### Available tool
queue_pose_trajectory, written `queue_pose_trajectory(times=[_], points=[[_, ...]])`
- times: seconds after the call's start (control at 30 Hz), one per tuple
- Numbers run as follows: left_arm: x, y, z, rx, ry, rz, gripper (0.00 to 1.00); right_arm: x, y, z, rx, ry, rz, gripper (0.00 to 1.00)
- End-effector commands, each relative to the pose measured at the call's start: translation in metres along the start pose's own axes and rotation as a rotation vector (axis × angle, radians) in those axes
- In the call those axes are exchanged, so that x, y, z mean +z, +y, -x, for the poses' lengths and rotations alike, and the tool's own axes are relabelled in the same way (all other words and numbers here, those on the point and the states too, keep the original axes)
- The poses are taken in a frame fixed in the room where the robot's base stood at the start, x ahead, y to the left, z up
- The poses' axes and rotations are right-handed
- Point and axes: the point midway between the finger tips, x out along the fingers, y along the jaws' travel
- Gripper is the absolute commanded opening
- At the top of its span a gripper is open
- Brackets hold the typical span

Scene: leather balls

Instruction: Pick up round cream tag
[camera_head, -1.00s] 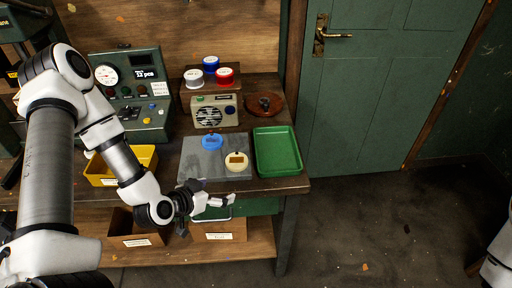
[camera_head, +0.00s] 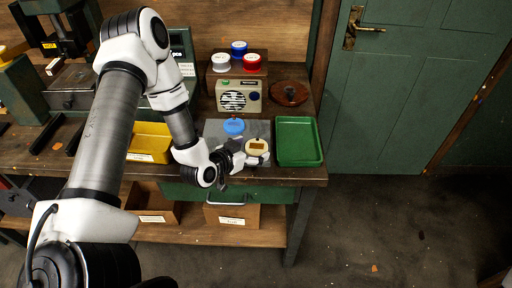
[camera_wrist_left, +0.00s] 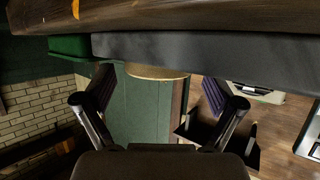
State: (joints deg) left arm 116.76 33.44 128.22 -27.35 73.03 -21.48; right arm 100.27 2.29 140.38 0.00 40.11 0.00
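The round cream tag (camera_head: 257,147) lies on the grey mat (camera_head: 212,130) near the bench's front edge, partly covered by my gripper in the head view. My left gripper (camera_head: 262,160) is at the tag's near side, low over the front of the mat. In the left wrist view, which looks upside down, the fingers (camera_wrist_left: 160,106) are spread apart. A tan rounded edge (camera_wrist_left: 157,72), apparently the tag, shows between and beyond them against the mat. Whether a finger touches it I cannot tell. My right gripper is not in view.
A round blue tag (camera_head: 234,126) lies just behind the cream one. A green tray (camera_head: 299,121) stands close on the right, and a yellow bin (camera_head: 150,155) on the left. A radio (camera_head: 238,96) and a brown dish (camera_head: 289,93) stand behind.

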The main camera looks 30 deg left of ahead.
Motion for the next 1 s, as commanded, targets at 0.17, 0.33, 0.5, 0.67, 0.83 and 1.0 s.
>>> queue_pose_trajectory(times=[0.17,0.33,0.5,0.67,0.83,1.0], points=[[0.000,0.000,0.000,0.000,-0.001,0.000,0.37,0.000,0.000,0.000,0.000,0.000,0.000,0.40],[0.000,0.000,0.000,0.000,-0.001,0.000,0.37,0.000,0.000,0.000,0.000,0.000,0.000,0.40],[-0.002,0.000,0.001,0.000,0.000,0.000,0.37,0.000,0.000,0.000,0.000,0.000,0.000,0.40],[-0.013,0.000,0.005,0.000,0.002,0.002,0.37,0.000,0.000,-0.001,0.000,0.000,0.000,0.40],[-0.032,-0.003,0.020,-0.003,0.000,0.008,0.37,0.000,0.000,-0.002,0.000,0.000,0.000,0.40],[-0.023,-0.011,0.054,-0.004,-0.001,0.012,0.36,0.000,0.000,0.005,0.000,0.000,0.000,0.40]])
